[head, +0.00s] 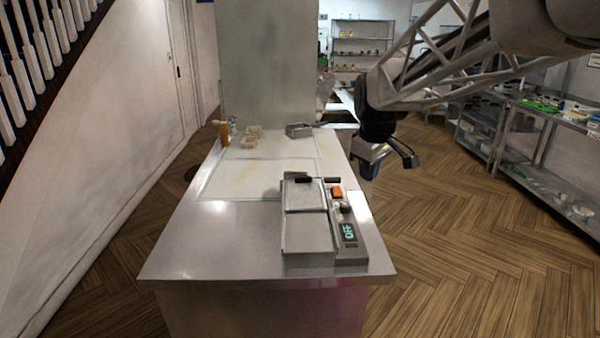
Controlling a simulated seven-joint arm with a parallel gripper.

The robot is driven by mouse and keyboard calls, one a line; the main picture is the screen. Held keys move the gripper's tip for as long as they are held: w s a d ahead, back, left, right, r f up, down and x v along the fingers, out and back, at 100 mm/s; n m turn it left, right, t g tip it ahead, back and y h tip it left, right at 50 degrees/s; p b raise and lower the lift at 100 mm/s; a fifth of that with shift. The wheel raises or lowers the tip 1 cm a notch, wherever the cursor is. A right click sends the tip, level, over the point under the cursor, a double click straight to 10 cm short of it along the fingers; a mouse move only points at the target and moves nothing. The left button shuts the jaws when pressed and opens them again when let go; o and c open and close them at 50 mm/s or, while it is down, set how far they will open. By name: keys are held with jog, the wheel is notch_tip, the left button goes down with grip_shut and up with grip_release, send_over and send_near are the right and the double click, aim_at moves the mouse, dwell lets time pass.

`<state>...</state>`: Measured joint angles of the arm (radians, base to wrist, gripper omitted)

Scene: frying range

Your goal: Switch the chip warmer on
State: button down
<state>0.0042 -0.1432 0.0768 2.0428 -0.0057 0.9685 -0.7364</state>
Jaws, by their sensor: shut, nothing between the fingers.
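The chip warmer (308,235) is a grey metal unit on the near right of the steel counter, with a lidded top and a dark handle at its far end. My gripper (369,168) hangs beyond and to the right of the warmer, near the counter's right edge. It is shut and empty, apart from the switch and knob. Its fingertips are small and partly hard to make out.
The steel counter (200,245) has free room left of the warmer. Pale boards lie behind it, with small containers (250,137), an amber bottle (224,133) and a grey metal box (298,130) farther back. A pillar stands behind. Shelves (545,125) stand at right, across open floor.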

jog(key=w+f+n, duration=0.2)
jog(key=w+n, duration=0.3)
jog(key=w, duration=1.3)
jog(key=n, duration=0.5)
send_over(337, 188)
jog(key=s, duration=0.2)
notch_tip(337, 188, down, 8)
jog(key=r, duration=0.1)
jog(key=shift+s+f, duration=0.2)
jog(key=shift+f, duration=0.05)
jog(key=shift+f, duration=0.15)
jog(key=f, duration=0.4)
jog(key=w+f, duration=0.1)
jog(key=f, duration=0.4)
jog(key=w+f, duration=0.1)
jog(key=f, duration=0.3)
jog(key=shift+f, duration=0.25)
jog(key=shift+w, duration=0.1)
jog(key=shift+f+g, duration=0.1)
jog(key=shift+g, duration=0.2)
